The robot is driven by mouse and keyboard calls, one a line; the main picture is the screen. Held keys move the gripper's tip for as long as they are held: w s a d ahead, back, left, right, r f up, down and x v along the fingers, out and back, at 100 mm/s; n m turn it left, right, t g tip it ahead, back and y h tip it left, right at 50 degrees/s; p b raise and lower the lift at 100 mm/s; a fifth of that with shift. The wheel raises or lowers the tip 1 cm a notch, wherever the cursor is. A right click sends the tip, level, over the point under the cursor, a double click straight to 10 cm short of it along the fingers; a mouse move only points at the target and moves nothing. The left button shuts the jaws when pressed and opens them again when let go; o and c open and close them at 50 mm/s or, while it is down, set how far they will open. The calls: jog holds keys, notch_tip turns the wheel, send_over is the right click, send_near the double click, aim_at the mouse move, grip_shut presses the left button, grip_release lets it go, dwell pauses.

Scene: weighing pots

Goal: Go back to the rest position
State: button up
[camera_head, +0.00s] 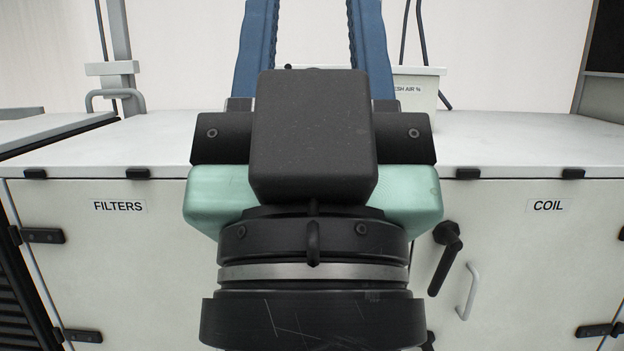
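My gripper (314,18) is at the middle of the head view, seen from behind, with its black and green body low and centred. Its two blue fingers point up and away and stand well apart. The fingertips run out of the top of the picture. No pots are in view.
A white cabinet (520,135) spans the view behind my gripper, with doors labelled FILTERS (118,206) and COIL (548,206). A black lever (446,255) and a pale handle (468,291) stick out at right. A white box (418,88) stands on top, partly hidden.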

notch_tip(320, 180, up, 37)
jog(key=p, duration=3.6)
jog(key=shift+p, duration=0.3)
jog(key=shift+w+a+f, duration=0.1)
